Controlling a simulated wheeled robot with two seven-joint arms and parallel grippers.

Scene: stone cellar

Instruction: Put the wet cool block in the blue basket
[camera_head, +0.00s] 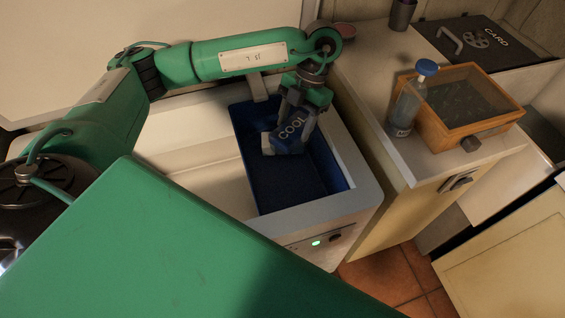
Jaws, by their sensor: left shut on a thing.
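A dark blue block lettered COOL (290,132) is held in my left gripper (289,128), which is shut on it. The gripper points down over the blue basket (290,197), and the block shows inside the basket's outline, tilted. I cannot tell whether the block touches the basket's floor or a wall. The basket sits in a white chest-like box and its visible floor is bare. I cannot make out whether the block is wet. My right gripper is out of view.
A counter to the right holds a clear bottle with a blue cap (408,98), an orange-framed tank (458,138) and a dark cup (402,14). The white box (358,194) has a raised rim around the basket.

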